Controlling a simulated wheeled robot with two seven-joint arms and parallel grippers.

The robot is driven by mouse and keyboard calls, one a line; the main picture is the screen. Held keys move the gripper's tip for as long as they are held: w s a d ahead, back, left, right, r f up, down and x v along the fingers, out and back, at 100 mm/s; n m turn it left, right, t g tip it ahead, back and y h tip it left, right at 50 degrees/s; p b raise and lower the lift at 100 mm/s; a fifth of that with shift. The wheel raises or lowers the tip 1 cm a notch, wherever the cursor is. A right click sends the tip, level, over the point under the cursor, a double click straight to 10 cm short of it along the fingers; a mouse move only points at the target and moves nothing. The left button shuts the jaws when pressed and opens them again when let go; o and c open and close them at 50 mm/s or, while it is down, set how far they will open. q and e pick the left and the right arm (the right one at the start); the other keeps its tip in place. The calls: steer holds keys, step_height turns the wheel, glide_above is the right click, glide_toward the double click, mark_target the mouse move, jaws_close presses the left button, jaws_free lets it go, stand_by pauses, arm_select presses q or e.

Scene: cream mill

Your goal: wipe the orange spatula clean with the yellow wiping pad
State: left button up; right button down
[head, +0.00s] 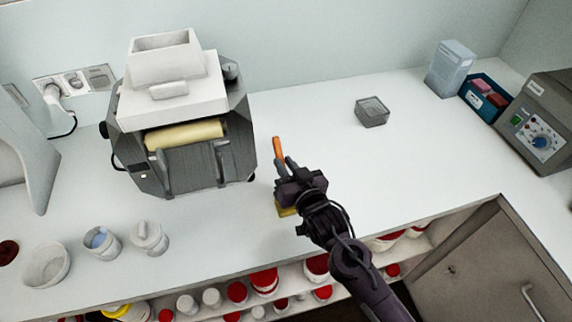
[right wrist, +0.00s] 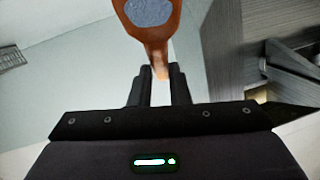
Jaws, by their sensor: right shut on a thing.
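My right gripper (head: 284,166) is shut on the orange spatula (head: 277,148), above the counter just right of the mill. In the right wrist view my gripper (right wrist: 160,78) grips the spatula (right wrist: 155,45) by its narrow part. The spatula's wide end points away from the gripper and is cut off by the top edge; a grey-blue patch shows on its face. The yellow wiping pad (head: 286,211) shows beside and below my gripper, mostly hidden by it. My left gripper is in neither view.
The mill (head: 236,150) with a cream roller stands left of my gripper. Small pots and a bowl (head: 47,268) are at the front left. The counter between is clear.

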steer(key=shift+f, duration=0.3)
stand_by(0.5)
steer(key=shift+f, duration=0.1)
stand_by(1.0)
